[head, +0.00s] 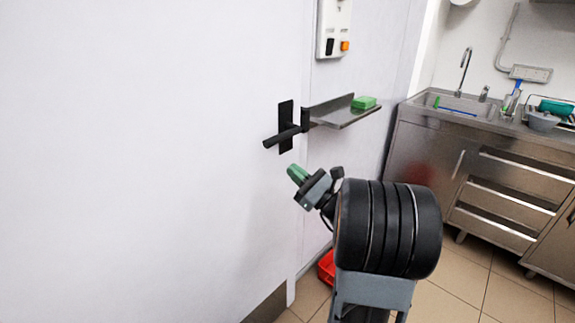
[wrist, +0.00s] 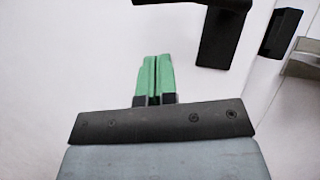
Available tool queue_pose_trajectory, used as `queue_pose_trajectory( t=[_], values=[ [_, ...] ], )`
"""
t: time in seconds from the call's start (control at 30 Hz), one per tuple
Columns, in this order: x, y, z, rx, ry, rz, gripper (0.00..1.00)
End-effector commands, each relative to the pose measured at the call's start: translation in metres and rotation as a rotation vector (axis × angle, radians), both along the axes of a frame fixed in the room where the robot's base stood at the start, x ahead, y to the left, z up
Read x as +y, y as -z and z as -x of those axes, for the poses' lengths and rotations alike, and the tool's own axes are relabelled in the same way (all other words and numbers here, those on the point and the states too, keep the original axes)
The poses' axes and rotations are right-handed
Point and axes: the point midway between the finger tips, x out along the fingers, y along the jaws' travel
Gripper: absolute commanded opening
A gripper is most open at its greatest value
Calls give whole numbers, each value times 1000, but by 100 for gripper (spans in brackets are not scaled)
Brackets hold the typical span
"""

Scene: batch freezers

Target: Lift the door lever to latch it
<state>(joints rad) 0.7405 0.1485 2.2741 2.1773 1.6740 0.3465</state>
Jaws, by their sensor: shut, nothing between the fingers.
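The black door lever (head: 283,137) sticks out to the left from its upright black backplate (head: 286,112) on the large white door (head: 150,150). It sits close to level, its free end slightly lower in the picture. My gripper (head: 293,170) has green fingers, pressed together and empty, below the lever and apart from it in the head view. In the wrist view my gripper (wrist: 155,62) points at the white door surface. The lever (wrist: 185,2) runs along the top edge there, partly cut off, with the backplate (wrist: 220,38) up and right of my fingertips.
A black catch piece (head: 305,119) is beside the backplate. A steel shelf (head: 342,114) with a green sponge (head: 363,102) juts out to its right. A control box (head: 334,30) is above. A red crate (head: 327,267) is on the floor; a steel sink counter (head: 470,170) stands right.

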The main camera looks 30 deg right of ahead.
Motion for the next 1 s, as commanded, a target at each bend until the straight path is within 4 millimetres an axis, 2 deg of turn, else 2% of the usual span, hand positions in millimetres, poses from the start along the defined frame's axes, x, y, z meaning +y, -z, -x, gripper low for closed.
queue_pose_trajectory(
  t=[0.2,0.4,0.6,1.0],
  values=[
    [-13,19,34,3,4,-1,0],
    [-19,30,54,3,4,0,0],
    [-20,34,62,1,0,-1,0],
    [-20,34,62,2,0,0,0]
  ],
)
